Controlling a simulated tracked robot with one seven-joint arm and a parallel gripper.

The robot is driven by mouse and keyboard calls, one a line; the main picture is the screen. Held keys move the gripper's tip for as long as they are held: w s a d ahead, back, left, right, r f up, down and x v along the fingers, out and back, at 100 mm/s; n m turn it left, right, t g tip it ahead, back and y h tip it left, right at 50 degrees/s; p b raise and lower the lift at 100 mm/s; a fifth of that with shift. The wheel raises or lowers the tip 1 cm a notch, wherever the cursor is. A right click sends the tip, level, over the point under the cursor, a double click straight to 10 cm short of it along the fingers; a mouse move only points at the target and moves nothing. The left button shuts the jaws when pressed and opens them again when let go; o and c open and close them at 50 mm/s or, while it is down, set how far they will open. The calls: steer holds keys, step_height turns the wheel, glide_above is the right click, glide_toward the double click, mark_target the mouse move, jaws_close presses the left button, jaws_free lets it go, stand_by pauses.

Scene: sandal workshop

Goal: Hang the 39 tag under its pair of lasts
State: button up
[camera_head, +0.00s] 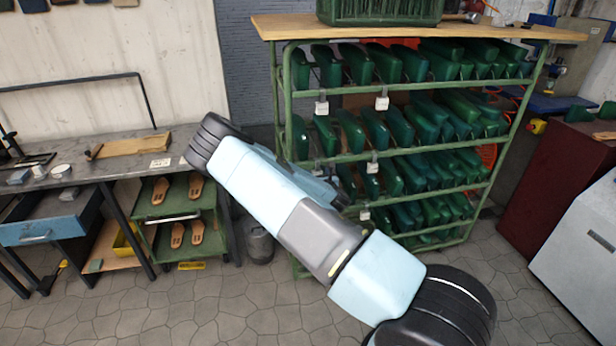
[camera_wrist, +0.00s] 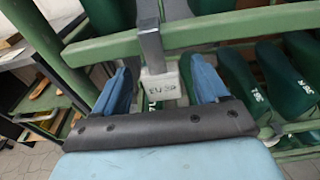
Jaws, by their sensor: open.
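In the wrist view a pale tag (camera_wrist: 163,85) reading "EU 39" hangs from a grey hook (camera_wrist: 151,45) over a green rack rail (camera_wrist: 215,28). My gripper (camera_wrist: 160,72) is open, with one blue finger on each side of the tag. I cannot tell whether either finger touches it. Green lasts (camera_wrist: 236,80) stand behind and to the right, some with white numbers too small to read surely. A last behind the tag is mostly hidden by the tag and gripper. In the head view my arm covers the rack's left side, and the gripper is partly hidden there.
The green rack (camera_head: 284,110) holds several rows of lasts, with other white tags (camera_head: 382,103) on its rails. A workbench (camera_head: 95,172) and a small green shelf trolley (camera_head: 150,208) with sandal soles stand left. A dark canister (camera_head: 259,243) stands near the rack. The front floor is clear.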

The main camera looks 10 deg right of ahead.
steer(key=s+r, duration=0.2)
steer(key=s, duration=1.2)
steer(key=s+a+r+m+g, duration=0.1)
steer(key=s+r+m+g, duration=0.45)
steer(key=r+m, duration=0.85)
steer(key=s+r+m+g, duration=0.4)
steer(key=s+r+m, duration=0.3)
steer(key=r+m, duration=0.65)
steer(key=s+a+r+m, duration=0.1)
steer(key=s+r+m, duration=0.3)
steer(key=s, duration=0.7)
steer(key=s+r+m+g, duration=0.1)
steer(key=s+r+m, duration=0.3)
steer(key=s+r, duration=0.3)
steer(key=s, duration=0.4)
steer(key=shift+s+a, duration=0.2)
steer(key=shift+a, duration=0.2)
